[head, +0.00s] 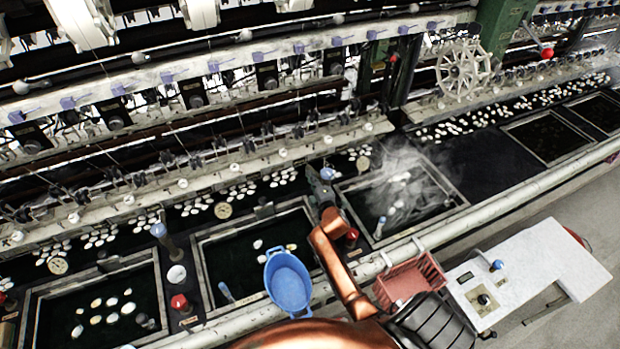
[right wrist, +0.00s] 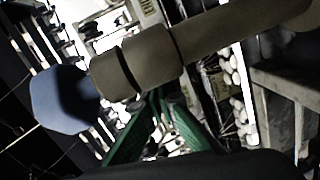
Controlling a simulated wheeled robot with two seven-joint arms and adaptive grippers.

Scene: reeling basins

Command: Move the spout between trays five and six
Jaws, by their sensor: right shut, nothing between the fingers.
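A spout with a blue end (head: 328,173) stands between two dark trays, the left one (head: 197,262) and the right one (head: 445,178). Tray numbers cannot be read. My right gripper (head: 320,186) is right at this spout and hides much of it. In the right wrist view the spout (right wrist: 140,62) crosses close up as a thick dull pipe, its blue end (right wrist: 62,98) at left. The green fingers of my right gripper (right wrist: 161,98) are shut below the pipe with nothing held. Whether they touch it cannot be told. My left gripper is not in view.
A blue basin (head: 288,283) overlaps the left tray's front edge. A red basket (head: 412,282) hangs on the front rail, near a white side table (head: 540,262). Another blue-topped spout (head: 160,231) stands further left. Steam rises over the right tray.

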